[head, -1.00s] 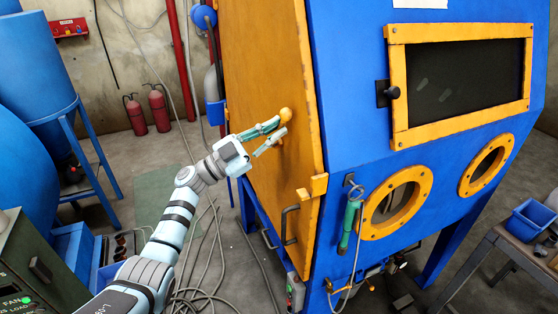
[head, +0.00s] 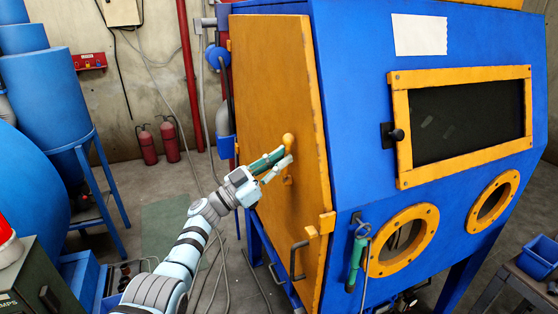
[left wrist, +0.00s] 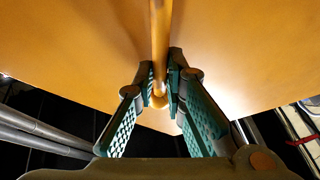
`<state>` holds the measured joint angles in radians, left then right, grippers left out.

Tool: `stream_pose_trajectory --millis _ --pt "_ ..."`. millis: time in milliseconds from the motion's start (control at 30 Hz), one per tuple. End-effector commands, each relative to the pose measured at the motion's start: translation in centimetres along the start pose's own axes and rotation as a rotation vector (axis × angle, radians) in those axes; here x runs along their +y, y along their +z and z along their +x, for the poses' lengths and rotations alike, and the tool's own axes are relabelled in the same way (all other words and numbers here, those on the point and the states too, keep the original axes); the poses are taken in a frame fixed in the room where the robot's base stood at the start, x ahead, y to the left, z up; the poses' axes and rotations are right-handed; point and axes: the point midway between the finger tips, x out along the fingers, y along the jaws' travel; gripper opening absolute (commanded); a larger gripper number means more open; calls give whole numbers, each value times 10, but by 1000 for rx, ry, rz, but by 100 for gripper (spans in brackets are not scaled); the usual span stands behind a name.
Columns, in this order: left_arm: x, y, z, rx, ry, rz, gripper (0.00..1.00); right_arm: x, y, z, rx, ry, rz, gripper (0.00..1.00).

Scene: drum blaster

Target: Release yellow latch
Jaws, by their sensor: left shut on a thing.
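The yellow latch (head: 288,139) is a round-ended handle on the orange side door (head: 270,95) of the blue cabinet. It stands roughly upright, with its knob above my fingers and its lower end showing below them. My left gripper (head: 286,157) reaches it from the left. In the left wrist view, the latch (left wrist: 159,35) runs down between the green-padded fingers of my left gripper (left wrist: 161,82), which are shut on it. The fingers hide part of the latch. My right gripper is out of view.
The blue cabinet (head: 355,110) fills the right side, with a dark window (head: 470,115) and round orange-rimmed ports. A grey door handle (head: 294,262) sits below the latch. Blue tanks (head: 30,170) stand at left, with hoses on the floor. Fire extinguishers (head: 147,147) stand behind.

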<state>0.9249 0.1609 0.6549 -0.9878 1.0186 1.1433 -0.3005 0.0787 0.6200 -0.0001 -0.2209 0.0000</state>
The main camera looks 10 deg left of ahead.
Motion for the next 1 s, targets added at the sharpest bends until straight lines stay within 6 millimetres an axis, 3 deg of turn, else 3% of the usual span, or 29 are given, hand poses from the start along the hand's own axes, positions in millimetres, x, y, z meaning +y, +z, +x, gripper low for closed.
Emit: stream_pose_trajectory --millis 100,133,233,567,667,1000 --pt "-1 -2 0 3 -3 1 0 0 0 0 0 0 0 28" --pt "-1 -2 0 3 -3 1 14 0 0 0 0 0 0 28" --pt "-1 -2 0 3 -3 1 30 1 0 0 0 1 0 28" --pt "-1 0 -3 0 -3 2 31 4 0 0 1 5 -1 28" --pt "-2 0 -16 -1 -4 3 31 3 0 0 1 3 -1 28" --pt "-1 1 -103 -2 -3 1 31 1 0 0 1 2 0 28"
